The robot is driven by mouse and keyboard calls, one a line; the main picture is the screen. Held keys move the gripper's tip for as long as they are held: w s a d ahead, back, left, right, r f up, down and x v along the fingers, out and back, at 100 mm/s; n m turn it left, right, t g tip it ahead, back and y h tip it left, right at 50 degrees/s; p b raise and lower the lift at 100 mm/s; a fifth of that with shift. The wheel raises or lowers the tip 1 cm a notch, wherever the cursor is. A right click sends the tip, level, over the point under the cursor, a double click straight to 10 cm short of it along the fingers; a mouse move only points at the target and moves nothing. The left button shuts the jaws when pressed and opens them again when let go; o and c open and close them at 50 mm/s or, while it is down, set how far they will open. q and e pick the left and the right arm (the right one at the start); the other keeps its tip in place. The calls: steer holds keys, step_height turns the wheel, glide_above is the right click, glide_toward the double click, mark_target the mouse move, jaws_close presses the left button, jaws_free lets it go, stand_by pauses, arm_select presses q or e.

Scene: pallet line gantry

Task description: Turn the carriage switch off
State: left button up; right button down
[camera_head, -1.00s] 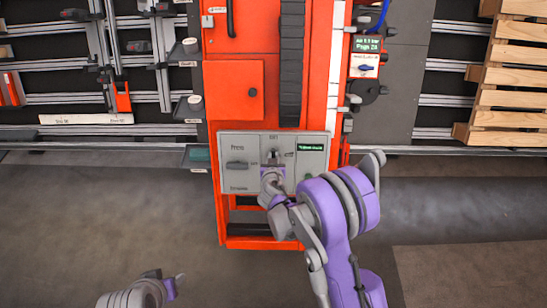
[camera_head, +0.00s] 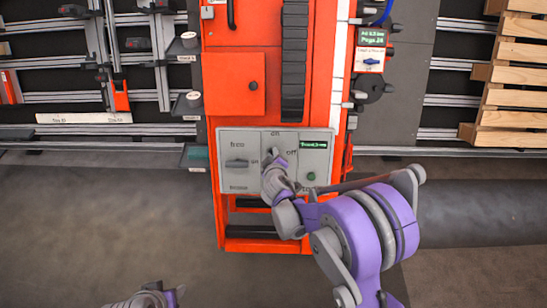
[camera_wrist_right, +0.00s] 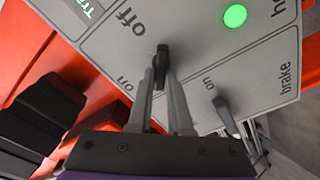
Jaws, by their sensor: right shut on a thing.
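The carriage switch is a small dark handle (camera_wrist_right: 162,52) on the middle section of the grey control panel (camera_head: 231,174). "On" is printed above it and "off" to its right in the head view. My right gripper (camera_head: 276,158) is at the switch. In the right wrist view its two fingers (camera_wrist_right: 164,78) are closed around the handle, which shows between their tips. The handle's exact angle is hard to tell, as my gripper covers much of it in the head view. My left gripper (camera_head: 172,293) shows only in part at the bottom edge; its jaws are unclear.
A second dark switch (camera_head: 237,163) sits on the panel's left section, close beside my right fingers. A green button (camera_head: 311,176) and a small display (camera_head: 313,143) are on the right section. The orange cabinet (camera_head: 240,85) stands behind. Bare floor (camera_head: 110,220) lies in front.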

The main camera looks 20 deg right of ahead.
steer(key=n+b, duration=0.1)
steer(key=n, duration=0.1)
steer(key=n+b, duration=0.1)
steer(key=n, duration=0.1)
steer(key=shift+s+a+f+n, duration=0.1)
steer(key=shift+f+n, duration=0.1)
steer(key=shift+n, duration=0.2)
steer(key=shift+n+g+b, duration=0.4)
steer(key=shift+n+b, duration=0.25)
steer(key=shift+n, duration=0.95)
steer(key=c, duration=0.8)
jaws_free()
steer(key=shift+c, duration=0.2)
steer(key=p+v, duration=0.1)
steer(key=v, duration=1)
steer(key=shift+p, duration=0.35)
